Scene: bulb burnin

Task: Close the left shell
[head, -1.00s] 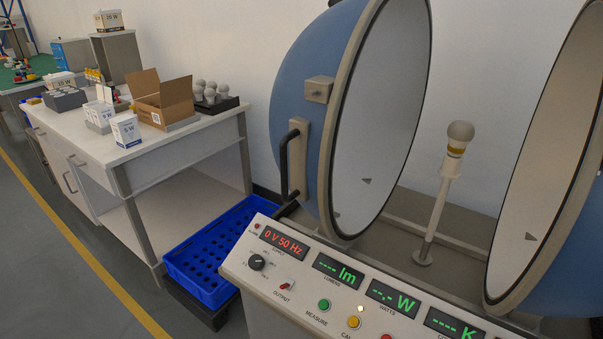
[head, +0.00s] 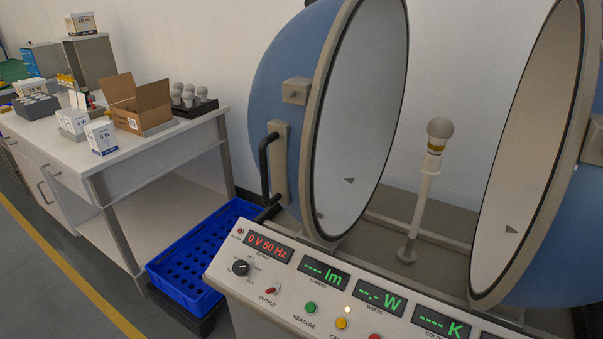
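The left shell (head: 272,90) is a blue half-sphere with a beige rim and a pale inside, standing open on the left of the tester. Its black handle (head: 266,168) is on a beige plate at its front side. The right shell (head: 556,215) stands open opposite, cut off by the right edge. Between them a bulb (head: 438,130) with a yellow band sits upright on a white post (head: 420,210). A wide gap separates the shells. Neither of my grippers is in the head view.
A control panel (head: 330,290) with displays and buttons runs along the front; its supply display reads 0 V 50 Hz. A blue crate (head: 190,290) stands low to the left. A white workbench (head: 150,150) holds a cardboard box (head: 150,100), small cartons and bulbs. Floor at left is clear.

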